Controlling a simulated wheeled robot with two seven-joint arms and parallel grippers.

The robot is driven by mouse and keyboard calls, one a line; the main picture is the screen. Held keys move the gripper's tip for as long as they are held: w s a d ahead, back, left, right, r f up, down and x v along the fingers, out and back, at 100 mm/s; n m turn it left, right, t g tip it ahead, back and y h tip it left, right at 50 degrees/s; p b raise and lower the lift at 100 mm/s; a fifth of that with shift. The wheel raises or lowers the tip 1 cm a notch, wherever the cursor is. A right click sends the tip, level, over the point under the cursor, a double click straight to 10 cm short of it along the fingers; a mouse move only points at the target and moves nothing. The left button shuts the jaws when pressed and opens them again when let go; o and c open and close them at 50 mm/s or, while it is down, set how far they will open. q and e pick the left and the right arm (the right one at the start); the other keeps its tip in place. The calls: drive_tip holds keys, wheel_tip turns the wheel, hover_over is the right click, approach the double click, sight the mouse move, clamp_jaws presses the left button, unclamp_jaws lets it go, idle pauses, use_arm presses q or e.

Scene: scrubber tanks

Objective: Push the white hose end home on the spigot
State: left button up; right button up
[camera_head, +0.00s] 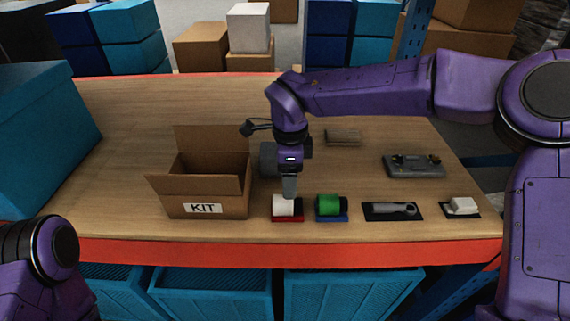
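I cannot make out a hose or a spigot in this view. A white cylinder-like piece (283,206) lies on a small red tray (288,219) near the table's front edge. My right gripper (289,194) points straight down directly above the white piece, its fingertips at or just over its top. The fingers overlap in this view, so whether they are open, shut or touching it cannot be told. Part of my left arm shows at the lower left; its gripper is out of view.
An open cardboard box marked KIT (203,208) stands left of the white piece. A green roll (327,204), a grey tool (393,208) and a white block (462,205) lie to the right. A grey device (413,165) and a brown block (343,137) sit behind.

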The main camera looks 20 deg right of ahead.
sight(290, 204)
drive_tip(key=shift+s+f+b, duration=0.15)
drive_tip(key=shift+f+b, duration=0.2)
drive_tip(key=f+b, duration=0.1)
drive_tip(key=b, duration=0.1)
drive_tip(key=s+f+b, duration=0.1)
drive_tip(key=f+b, duration=0.1)
drive_tip(key=shift+f, duration=0.2)
drive_tip(key=f, duration=0.1)
drive_tip(key=f+b, duration=0.2)
drive_tip(key=f, duration=0.1)
drive_tip(key=shift+w, duration=0.35)
drive_tip(key=shift+s+f, duration=0.15)
drive_tip(key=shift+f, duration=0.5)
